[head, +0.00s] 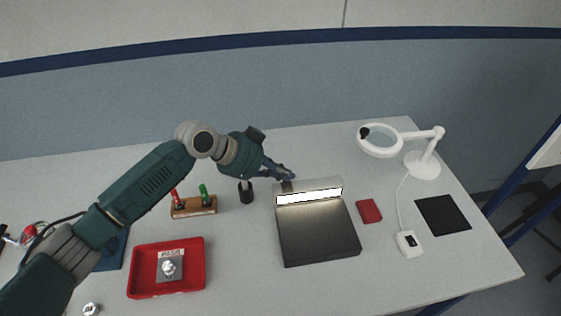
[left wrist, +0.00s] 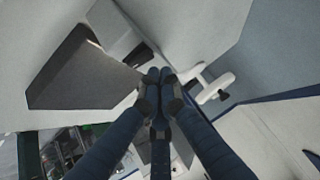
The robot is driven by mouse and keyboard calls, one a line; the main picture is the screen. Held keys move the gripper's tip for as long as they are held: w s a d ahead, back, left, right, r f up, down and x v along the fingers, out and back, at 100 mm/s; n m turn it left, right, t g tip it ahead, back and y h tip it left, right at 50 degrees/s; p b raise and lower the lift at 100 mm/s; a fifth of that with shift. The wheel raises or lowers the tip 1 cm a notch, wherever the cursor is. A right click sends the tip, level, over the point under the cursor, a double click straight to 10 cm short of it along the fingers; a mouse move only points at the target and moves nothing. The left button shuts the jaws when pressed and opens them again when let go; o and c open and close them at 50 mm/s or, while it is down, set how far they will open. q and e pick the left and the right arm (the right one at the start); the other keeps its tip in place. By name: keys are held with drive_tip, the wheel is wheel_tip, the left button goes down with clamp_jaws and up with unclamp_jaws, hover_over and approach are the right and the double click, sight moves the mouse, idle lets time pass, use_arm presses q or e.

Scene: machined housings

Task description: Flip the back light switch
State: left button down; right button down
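A light unit with a dark flat plate (head: 318,236) and a bright lit bar (head: 309,196) under a grey hood stands mid-table. The plate also shows in the left wrist view (left wrist: 72,85). My left gripper (head: 291,178) is at the hood's back left corner. In the left wrist view its fingertips (left wrist: 160,76) are together with nothing visible between them. I cannot tell whether they touch the hood. A switch on the back of the unit cannot be made out. My right gripper is not in view.
A white magnifier lamp (head: 425,163) stands at the back right, its cord running to a white switch box (head: 409,246). A red block (head: 368,211) and black mat (head: 443,215) lie right of the unit. A red tray (head: 140,282) and wooden holder (head: 194,209) are left.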

use_arm(q)
drive_tip(key=shift+f, duration=0.4)
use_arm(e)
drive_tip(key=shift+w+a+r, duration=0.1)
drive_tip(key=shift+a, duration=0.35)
use_arm(q)
drive_tip(key=shift+w+f, duration=0.1)
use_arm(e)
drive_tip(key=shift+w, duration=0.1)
